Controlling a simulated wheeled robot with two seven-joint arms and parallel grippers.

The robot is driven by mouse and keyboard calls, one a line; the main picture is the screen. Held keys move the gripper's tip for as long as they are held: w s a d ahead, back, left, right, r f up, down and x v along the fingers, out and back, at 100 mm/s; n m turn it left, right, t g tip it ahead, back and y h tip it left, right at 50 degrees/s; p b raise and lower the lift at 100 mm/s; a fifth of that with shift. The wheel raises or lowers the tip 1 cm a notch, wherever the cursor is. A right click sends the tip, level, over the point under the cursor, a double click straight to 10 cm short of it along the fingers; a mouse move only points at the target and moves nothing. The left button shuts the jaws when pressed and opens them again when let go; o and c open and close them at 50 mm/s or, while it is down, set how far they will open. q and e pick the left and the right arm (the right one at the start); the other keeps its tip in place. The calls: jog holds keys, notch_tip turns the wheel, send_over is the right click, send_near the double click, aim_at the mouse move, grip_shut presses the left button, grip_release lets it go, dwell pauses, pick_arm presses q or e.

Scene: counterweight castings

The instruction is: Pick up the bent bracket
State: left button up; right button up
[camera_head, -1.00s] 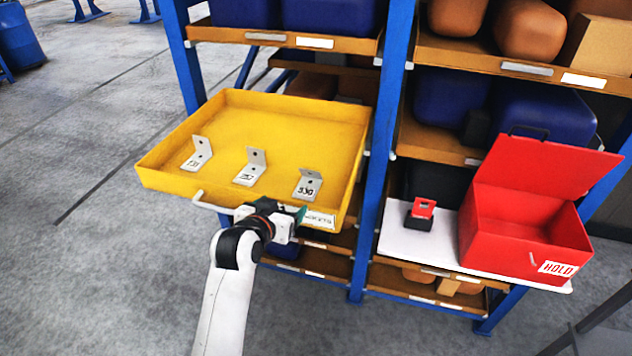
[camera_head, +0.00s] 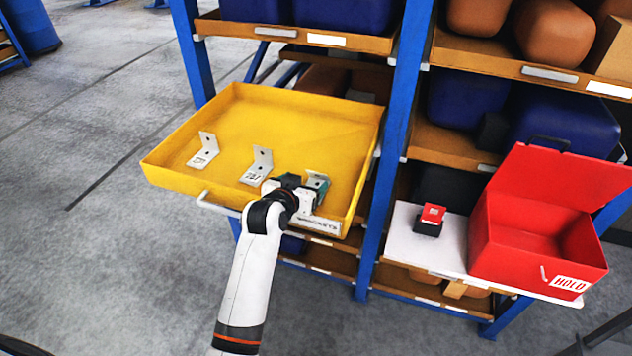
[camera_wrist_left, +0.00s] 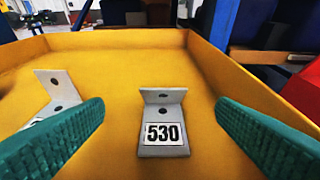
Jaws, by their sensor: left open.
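Three pale L-shaped metal brackets stand in a yellow tray (camera_head: 160,178): a left one (camera_head: 205,150), a middle one (camera_head: 258,165) and a right one (camera_head: 317,179). I cannot tell which is the bent one. The right bracket, labelled 530, is central in the left wrist view (camera_wrist_left: 163,110); the middle one is partly hidden behind a finger (camera_wrist_left: 50,92). My left gripper (camera_head: 305,190) is open and empty over the tray's front right, partly covering the 530 bracket. Its green fingers stand wide on either side of that bracket, apart from it. My right gripper is not in view.
A blue rack post (camera_head: 398,130) rises just right of the tray. A red open box marked HOLD (camera_head: 515,262) and a small black block with a red top (camera_head: 429,222) stand on a white shelf board (camera_head: 402,235). A loaded shelf (camera_head: 300,38) is above the tray's back.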

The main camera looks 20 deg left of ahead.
aim_at(316, 173)
pick_arm(q)
jog(key=shift+w+f, duration=0.25)
jog(key=shift+w, duration=0.4)
jog(key=shift+w+d+f+p, duration=0.1)
jog(key=shift+w+d+p, duration=0.1)
jog(key=shift+w+p, duration=0.4)
jog(key=shift+p+x, duration=0.45)
jog(key=shift+x, duration=1.55)
jog(key=shift+s, duration=0.1)
jog(key=c, duration=1.6)
